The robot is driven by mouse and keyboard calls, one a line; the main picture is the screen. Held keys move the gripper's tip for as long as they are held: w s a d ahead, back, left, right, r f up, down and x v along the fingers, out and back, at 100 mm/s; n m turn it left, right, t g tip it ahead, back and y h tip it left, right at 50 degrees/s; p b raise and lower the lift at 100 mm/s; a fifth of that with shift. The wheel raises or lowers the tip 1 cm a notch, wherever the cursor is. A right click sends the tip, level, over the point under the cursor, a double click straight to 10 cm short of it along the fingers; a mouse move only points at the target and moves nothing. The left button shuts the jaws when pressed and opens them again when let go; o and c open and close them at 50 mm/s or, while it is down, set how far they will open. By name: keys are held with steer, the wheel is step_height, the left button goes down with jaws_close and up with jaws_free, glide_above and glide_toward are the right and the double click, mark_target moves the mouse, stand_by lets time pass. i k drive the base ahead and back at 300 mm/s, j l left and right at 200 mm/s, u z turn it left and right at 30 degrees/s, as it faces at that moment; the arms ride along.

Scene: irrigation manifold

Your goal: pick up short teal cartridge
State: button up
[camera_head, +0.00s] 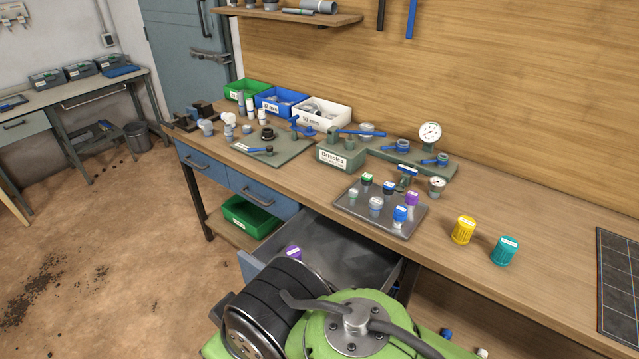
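A short teal cartridge (504,251) with a white label on top stands upright on the wooden workbench, right of centre. A short yellow cartridge (463,230) stands upright to its left, a small gap apart. Nothing covers the teal cartridge. My gripper is not in view; only green and black parts of my own body show at the bottom of the picture.
A metal tray (348,210) with several small capped fittings lies left of the yellow cartridge. A dark gridded mat (618,290) lies at the right edge. An open drawer (335,250) juts out below the tray. The bench around the teal cartridge is clear.

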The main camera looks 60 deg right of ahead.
mark_target(506, 246)
steer(key=z, duration=3.4)
steer(key=i+l+u, duration=0.15)
steer(key=u, duration=0.35)
steer(key=i+l+u, duration=0.2)
steer(key=u, duration=0.3)
steer(key=i+l+u, duration=0.15)
steer(key=l+u, duration=0.2)
steer(key=u, duration=0.15)
